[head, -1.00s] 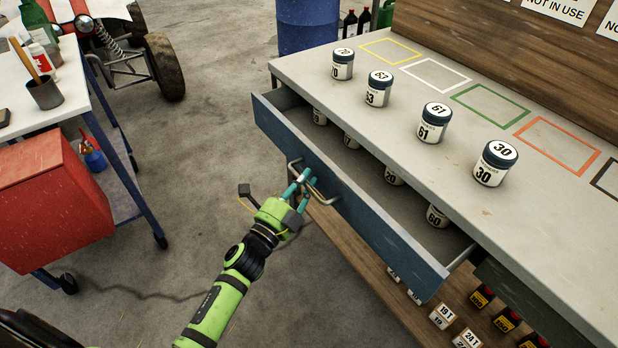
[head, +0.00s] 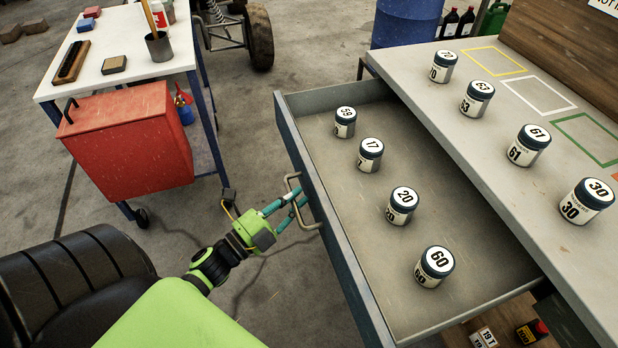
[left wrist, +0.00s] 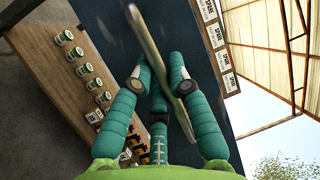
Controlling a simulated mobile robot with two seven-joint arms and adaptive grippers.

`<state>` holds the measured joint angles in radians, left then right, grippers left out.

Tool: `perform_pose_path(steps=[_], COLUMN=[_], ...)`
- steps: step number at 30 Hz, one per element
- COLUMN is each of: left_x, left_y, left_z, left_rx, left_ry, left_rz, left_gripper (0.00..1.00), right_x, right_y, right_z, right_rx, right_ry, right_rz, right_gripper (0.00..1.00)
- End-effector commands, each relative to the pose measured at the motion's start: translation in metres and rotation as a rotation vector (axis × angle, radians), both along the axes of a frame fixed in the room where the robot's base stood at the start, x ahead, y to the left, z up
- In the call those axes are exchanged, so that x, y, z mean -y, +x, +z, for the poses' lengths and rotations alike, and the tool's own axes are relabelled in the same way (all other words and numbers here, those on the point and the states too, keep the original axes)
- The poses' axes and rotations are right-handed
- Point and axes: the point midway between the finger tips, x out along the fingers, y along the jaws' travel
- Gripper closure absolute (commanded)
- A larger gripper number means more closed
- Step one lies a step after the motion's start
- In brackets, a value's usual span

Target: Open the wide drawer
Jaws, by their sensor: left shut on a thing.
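The wide drawer (head: 300,162) is pulled well out from under the bench top in the head view. Its inside shows, with several numbered jars standing in it, among them jar 58 (head: 345,122), jar 17 (head: 370,155), jar 20 (head: 401,206) and jar 60 (head: 434,267). My left gripper (head: 297,208) is shut on the drawer's metal bar handle (head: 291,184). In the left wrist view the handle (left wrist: 150,45) runs between the teal fingers, in front of the dark drawer front (left wrist: 110,25). My right gripper is not in view.
The bench top (head: 480,125) carries several jars and painted rectangles. A red box (head: 130,140) hangs on a white-topped cart (head: 120,35) at the left. A blue barrel (head: 405,22) stands behind. Bare floor lies between cart and drawer.

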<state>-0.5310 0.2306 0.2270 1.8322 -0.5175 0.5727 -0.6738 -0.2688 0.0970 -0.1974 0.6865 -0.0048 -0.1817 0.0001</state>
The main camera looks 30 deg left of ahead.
Motion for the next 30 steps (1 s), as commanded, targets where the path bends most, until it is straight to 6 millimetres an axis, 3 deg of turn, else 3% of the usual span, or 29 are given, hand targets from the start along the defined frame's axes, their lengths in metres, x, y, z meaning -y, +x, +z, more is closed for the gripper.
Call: perform_pose_path(steps=[14,15,16,26,30], left_x=[-0.003,-0.003,-0.003,-0.004,-0.007], left_y=[-0.005,-0.005,-0.005,-0.005,-0.017], left_z=[0.0,0.0,0.0,-0.001,-0.003], left_rx=[-0.001,-0.001,-0.001,-0.001,-0.003], left_ry=[0.001,0.001,0.001,0.0,0.0], left_rz=[-0.001,-0.001,-0.001,0.0,0.001], left_gripper=[1.0,0.74,0.7,0.7,0.7], right_x=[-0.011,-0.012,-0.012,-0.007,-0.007], right_y=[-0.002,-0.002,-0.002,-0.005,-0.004], right_z=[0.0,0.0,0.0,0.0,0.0], right_rx=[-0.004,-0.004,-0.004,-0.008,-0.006], right_ry=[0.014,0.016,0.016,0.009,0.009], right_rz=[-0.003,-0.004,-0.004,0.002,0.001], right_gripper=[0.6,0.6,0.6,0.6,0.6])
